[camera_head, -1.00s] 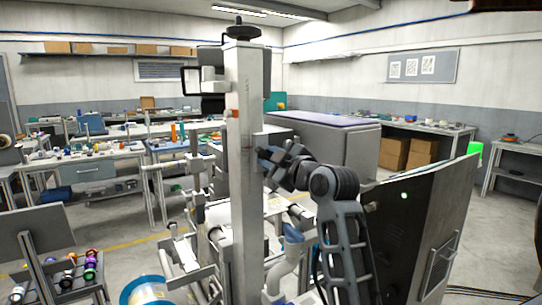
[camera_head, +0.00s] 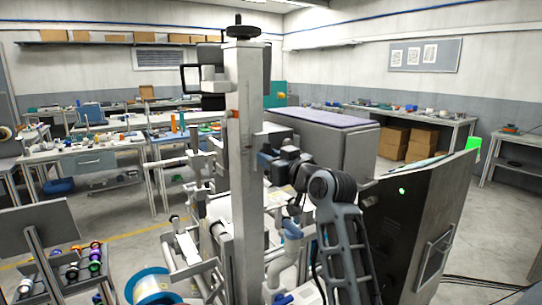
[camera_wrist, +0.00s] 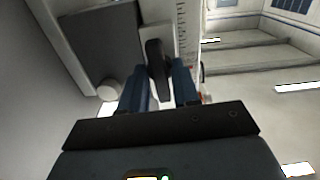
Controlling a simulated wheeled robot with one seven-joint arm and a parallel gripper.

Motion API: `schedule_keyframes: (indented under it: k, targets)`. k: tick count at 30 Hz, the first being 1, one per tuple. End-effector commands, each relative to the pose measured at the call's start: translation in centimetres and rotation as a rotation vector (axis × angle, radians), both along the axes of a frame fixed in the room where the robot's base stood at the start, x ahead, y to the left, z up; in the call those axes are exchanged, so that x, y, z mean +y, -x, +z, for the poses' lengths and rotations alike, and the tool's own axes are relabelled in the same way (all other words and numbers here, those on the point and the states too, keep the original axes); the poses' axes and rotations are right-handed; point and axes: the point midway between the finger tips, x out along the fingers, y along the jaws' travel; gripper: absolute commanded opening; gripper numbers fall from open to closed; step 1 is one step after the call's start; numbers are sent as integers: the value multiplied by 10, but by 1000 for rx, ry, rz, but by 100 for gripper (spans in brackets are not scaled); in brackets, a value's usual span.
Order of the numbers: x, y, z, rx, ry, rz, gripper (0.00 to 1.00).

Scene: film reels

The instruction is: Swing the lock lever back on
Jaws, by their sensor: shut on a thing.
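In the wrist view a dark lever (camera_wrist: 155,58) stands between the two blue fingers of my gripper (camera_wrist: 160,82). The fingers are shut on it, one on each side. The lever lies against a pale machine part beside a grey plate (camera_wrist: 98,42). In the head view my gripper (camera_head: 266,160) is just right of the tall pale column (camera_head: 243,150), at about mid-height. The lever cannot be made out there, and the fingertips are small and partly hidden by the column and my wrist.
A dark cabinet panel (camera_head: 408,225) with a green light stands close on the right of my arm. Rollers and a blue-rimmed reel (camera_head: 150,284) are at lower left. A rack of coloured spools (camera_head: 85,268) stands farther left. Cluttered workbenches (camera_head: 88,160) stand behind.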

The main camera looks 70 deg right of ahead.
Motion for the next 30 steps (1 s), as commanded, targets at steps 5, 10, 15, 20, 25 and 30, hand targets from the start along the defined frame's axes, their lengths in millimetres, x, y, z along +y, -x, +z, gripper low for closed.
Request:
schedule_keyframes:
  k: [5, 10, 15, 20, 25, 30]
  targets:
    - [0, 0, 0, -25, -39, 1, 0]
    - [0, 0, -1, -33, -52, 1, 0]
    - [0, 0, -1, -35, -54, 1, 0]
    - [0, 0, -1, -34, -53, 1, 0]
    - [0, 0, -1, -34, -53, 0, 43]
    - [0, 0, 0, -34, -52, 0, 43]
